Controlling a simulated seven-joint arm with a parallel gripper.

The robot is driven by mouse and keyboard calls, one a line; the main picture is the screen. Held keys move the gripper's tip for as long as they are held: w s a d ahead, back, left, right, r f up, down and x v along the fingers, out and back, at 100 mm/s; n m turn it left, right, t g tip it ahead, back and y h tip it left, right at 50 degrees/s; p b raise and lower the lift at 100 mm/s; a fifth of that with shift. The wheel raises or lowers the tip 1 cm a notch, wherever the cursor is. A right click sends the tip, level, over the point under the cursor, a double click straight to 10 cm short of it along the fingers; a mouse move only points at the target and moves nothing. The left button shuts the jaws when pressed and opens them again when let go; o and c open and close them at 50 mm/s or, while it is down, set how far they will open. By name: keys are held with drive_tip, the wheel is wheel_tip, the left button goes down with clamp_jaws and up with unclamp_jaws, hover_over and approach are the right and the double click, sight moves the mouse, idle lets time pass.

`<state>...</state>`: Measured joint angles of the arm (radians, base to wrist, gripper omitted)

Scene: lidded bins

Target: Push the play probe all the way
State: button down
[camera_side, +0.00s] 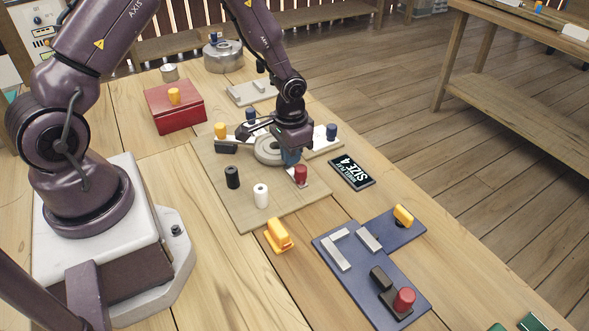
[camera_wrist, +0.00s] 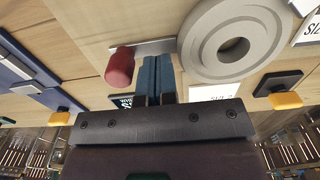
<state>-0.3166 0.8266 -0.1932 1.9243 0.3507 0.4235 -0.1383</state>
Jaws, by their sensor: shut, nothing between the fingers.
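A red-knobbed piece (camera_side: 300,174) stands on the tan board (camera_side: 240,216) at the front of a grey ring (camera_side: 266,149). In the wrist view the red knob (camera_wrist: 119,66) sits at the left end of a flat grey strip (camera_wrist: 150,46) whose other end reaches near the ring (camera_wrist: 236,42). This looks like the play probe, but I cannot be sure. My gripper (camera_side: 291,158) is low beside the ring, just behind the red knob. Its blue fingers (camera_wrist: 159,72) are shut and empty, between knob and ring in the picture. Whether they touch the strip is unclear.
A blue knob (camera_side: 331,132), yellow knob (camera_side: 221,130), black peg (camera_side: 232,177) and white peg (camera_side: 261,195) stand around the ring. A dark SIZE 4 sign (camera_side: 352,171) lies right. A blue plate (camera_side: 366,282), yellow piece (camera_side: 279,236) and red box (camera_side: 174,106) lie farther off.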

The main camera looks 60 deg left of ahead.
sight(298, 165)
drive_tip(key=shift+d, duration=2.35)
drive_tip(key=shift+a, duration=0.75)
drive_tip(key=shift+r, duration=3.55)
drive_tip(key=s+d+r+t, duration=0.1)
drive_tip(key=s+r+t, duration=0.1)
drive_tip(key=s+r, duration=0.7)
drive_tip(key=s+d+r+t, duration=0.1)
drive_tip(key=s+r+t, duration=0.2)
drive_tip(key=s+r, duration=0.6)
wheel_tip(298, 165, up, 6)
drive_tip(key=shift+d+r+t, duration=0.1)
drive_tip(key=shift+d+t, duration=0.2)
drive_tip(key=shift+d, duration=0.05)
